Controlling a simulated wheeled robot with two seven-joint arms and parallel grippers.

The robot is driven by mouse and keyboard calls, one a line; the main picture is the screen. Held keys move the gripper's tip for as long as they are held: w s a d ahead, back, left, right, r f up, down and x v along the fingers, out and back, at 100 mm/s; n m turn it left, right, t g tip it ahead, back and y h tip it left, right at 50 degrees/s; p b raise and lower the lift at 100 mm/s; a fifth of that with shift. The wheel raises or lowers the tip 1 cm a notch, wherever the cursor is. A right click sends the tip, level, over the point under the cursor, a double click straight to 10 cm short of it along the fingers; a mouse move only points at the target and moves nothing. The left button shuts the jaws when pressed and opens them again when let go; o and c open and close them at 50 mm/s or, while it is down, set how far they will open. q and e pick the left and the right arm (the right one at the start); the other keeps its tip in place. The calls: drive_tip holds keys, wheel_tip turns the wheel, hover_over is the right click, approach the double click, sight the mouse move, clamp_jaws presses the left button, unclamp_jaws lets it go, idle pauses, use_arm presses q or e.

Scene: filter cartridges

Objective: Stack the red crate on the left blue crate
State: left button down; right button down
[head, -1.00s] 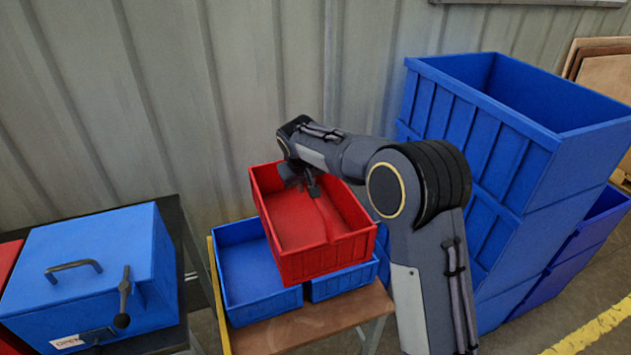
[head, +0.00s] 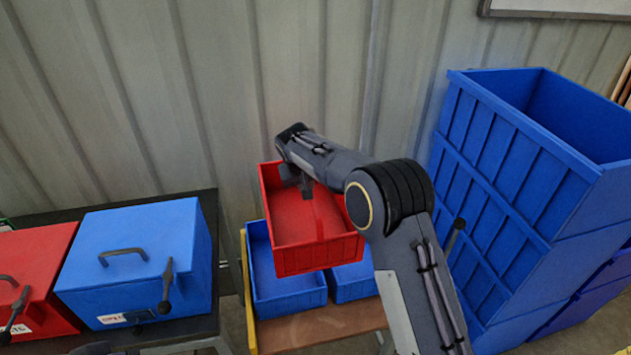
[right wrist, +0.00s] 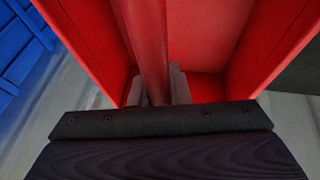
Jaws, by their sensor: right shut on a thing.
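The red crate (head: 318,256) hangs in my right gripper (head: 306,188) in the head view. In the right wrist view the fingers (right wrist: 158,88) are shut on a red upright bar inside the crate (right wrist: 210,50). The left blue crate (head: 288,296) stands below on a small brown-topped table. My left gripper is not in view.
A blue box with handle (head: 140,255) and a red box (head: 38,270) stand on a dark table at left. A yellow strip (head: 249,300) edges the small table's left side. Tall stacked blue bins (head: 500,190) stand right of my arm. A metal wall is behind.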

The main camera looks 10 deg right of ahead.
drive_tip(key=w+a+p, duration=0.4)
drive_tip(key=a+p, duration=0.2)
drive_tip(key=a, duration=0.2)
drive_tip(key=shift+w+p, duration=0.15)
drive_tip(key=shift+p, duration=0.25)
drive_tip(key=shift+r, duration=0.1)
idle(0.8)
